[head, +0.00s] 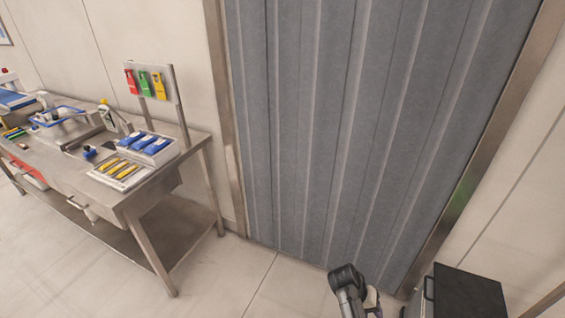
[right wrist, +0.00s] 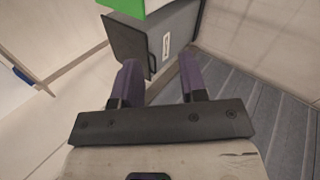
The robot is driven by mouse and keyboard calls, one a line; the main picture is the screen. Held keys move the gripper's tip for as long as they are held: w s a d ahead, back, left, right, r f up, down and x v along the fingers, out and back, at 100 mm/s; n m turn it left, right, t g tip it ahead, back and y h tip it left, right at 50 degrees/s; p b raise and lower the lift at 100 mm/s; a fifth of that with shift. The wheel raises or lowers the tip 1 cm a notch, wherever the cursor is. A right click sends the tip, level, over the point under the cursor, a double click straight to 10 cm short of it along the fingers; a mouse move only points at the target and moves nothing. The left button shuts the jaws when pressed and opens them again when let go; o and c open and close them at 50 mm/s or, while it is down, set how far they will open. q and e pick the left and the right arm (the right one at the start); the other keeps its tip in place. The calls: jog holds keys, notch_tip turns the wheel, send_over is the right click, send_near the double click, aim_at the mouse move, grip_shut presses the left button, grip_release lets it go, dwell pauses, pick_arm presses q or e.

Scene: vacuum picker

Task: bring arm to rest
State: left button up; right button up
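My right gripper (right wrist: 157,72) shows in the right wrist view with its two purple fingers spread apart and nothing between them. In the head view, part of my right arm (head: 348,284) shows at the bottom edge, in front of the grey strip curtain (head: 330,120). My left arm and left gripper are not in view.
A dark cabinet (head: 468,292) stands at the bottom right; a dark box (right wrist: 172,35) with something green shows beyond the fingers. A steel workbench (head: 150,190) with yellow and blue tools stands at left. Open floor (head: 230,285) lies between bench and arm.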

jog(key=w+a+r+t+y, duration=0.15)
jog(key=w+r+t, duration=0.25)
jog(key=r, duration=0.4)
jog(key=w+r+t+y, duration=0.2)
jog(key=w+r+t, duration=0.15)
jog(key=r, duration=0.45)
jog(key=s+a+r+n+t+y, duration=0.1)
jog(key=s+r+n+t+y, duration=0.1)
jog(key=s+r+t, duration=0.4)
jog(key=s+a+f+n+g+y, duration=0.2)
jog(key=s, duration=1.3)
jog(key=s+f+g, duration=0.3)
jog(key=s+f, duration=0.4)
jog(key=s, duration=0.3)
jog(key=s+f+g, duration=0.2)
jog(key=s+f, duration=0.4)
jog(key=s, duration=0.4)
pick_arm(q)
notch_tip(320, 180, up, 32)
jog(key=p, duration=3.2)
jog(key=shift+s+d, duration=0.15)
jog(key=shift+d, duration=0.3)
pick_arm(e)
notch_tip(320, 180, up, 32)
jog(key=shift+d+n, duration=0.2)
jog(key=shift+n, duration=0.2)
jog(key=shift+s, duration=0.1)
